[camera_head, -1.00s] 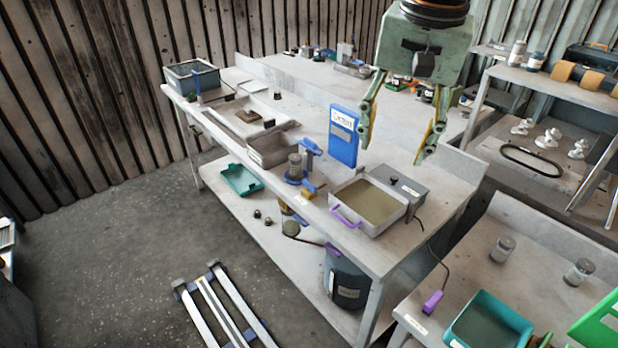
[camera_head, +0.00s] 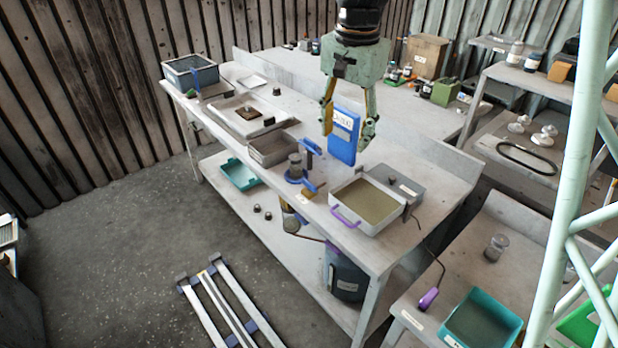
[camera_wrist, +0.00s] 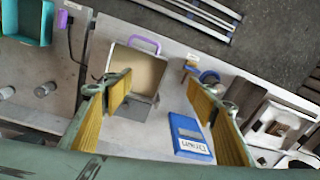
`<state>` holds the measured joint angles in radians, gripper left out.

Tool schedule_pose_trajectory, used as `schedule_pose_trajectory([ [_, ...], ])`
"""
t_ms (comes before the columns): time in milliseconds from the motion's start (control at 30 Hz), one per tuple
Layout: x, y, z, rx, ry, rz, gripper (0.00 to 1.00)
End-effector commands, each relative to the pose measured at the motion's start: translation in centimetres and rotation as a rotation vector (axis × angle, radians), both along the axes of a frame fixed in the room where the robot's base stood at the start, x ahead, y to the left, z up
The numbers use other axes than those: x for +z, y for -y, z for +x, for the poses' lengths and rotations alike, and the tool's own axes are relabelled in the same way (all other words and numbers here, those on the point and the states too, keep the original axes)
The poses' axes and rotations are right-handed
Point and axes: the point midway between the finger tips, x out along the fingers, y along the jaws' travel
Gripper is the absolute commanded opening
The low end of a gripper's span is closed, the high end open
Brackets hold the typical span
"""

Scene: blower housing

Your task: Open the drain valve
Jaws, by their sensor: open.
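A small yellow-brown part (camera_head: 313,190), which may be the drain valve, sits at the bench's front edge beside a blue clamp stand (camera_head: 296,170) holding a grey cylinder. It also shows in the wrist view (camera_wrist: 189,66), with a label next to it. I cannot tell its handle position. A dark bucket (camera_head: 346,277) stands on the shelf below the bench. My gripper (camera_head: 345,140) is open and empty, pointing down above the bench, apart from the valve. In the wrist view its fingers (camera_wrist: 160,95) are spread wide with nothing between them.
A metal tray (camera_head: 272,150) lies to the left.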

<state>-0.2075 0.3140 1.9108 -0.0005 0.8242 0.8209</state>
Motion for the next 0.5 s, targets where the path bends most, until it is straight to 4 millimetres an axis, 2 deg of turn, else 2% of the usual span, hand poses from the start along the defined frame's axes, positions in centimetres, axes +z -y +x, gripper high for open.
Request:
schedule_pose_trajectory([
  [500,-5.4,-4.4,6.2,-0.117,-0.050,-0.001,0.52],
])
